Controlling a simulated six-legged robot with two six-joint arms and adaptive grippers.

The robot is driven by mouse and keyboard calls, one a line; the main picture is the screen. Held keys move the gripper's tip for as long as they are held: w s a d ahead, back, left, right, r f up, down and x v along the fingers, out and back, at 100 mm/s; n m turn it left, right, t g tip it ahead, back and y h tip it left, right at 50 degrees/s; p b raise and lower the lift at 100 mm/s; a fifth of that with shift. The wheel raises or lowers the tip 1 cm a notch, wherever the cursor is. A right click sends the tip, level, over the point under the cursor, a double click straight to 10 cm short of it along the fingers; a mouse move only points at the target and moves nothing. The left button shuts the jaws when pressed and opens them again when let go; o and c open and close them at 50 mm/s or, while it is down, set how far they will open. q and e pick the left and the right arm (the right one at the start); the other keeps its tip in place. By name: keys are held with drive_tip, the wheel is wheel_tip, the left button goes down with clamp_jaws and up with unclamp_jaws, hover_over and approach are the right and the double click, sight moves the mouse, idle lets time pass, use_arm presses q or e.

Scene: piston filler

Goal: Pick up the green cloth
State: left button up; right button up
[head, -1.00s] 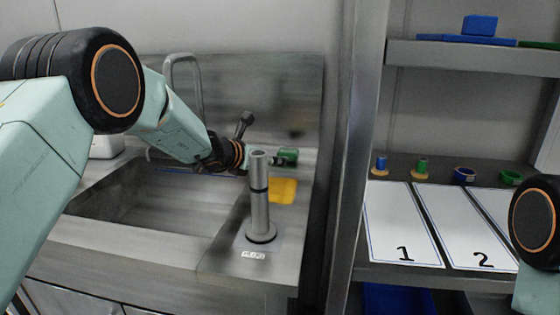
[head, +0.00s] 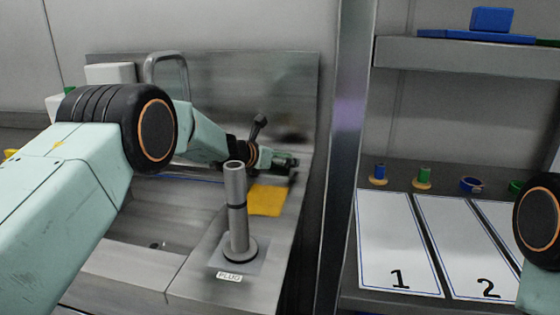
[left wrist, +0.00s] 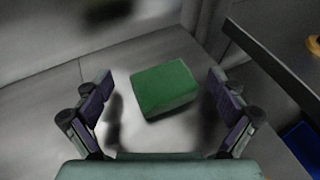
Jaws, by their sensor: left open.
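The green cloth (left wrist: 165,88) looks like a thick folded block lying on the grey metal counter in the left wrist view. It sits between the two spread fingers of my left gripper (left wrist: 160,92), with a gap on each side. My left gripper is open and empty. My right gripper is out of view.
A yellow cloth (head: 266,200) lies in front of the left gripper. An upright metal plug (head: 236,210) stands nearer on the counter. The sink basin (head: 150,215) is to the left. A shelf post (head: 342,150) rises to the right, beside shelves with numbered white sheets (head: 388,240).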

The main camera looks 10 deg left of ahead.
use_arm(q)
drive_tip(key=shift+s+d+r, duration=0.2)
drive_tip(key=shift+d, duration=0.05)
drive_tip(key=shift+c, duration=1.4)
drive_tip(key=shift+w+a+f, duration=0.1)
drive_tip(key=shift+a+f, duration=0.05)
drive_tip(key=c, duration=0.9)
drive_tip(key=shift+c, duration=0.4)
wheel_tip(320, 180, up, 17)
drive_tip(key=p, duration=0.7)
drive_tip(key=shift+r, duration=0.55)
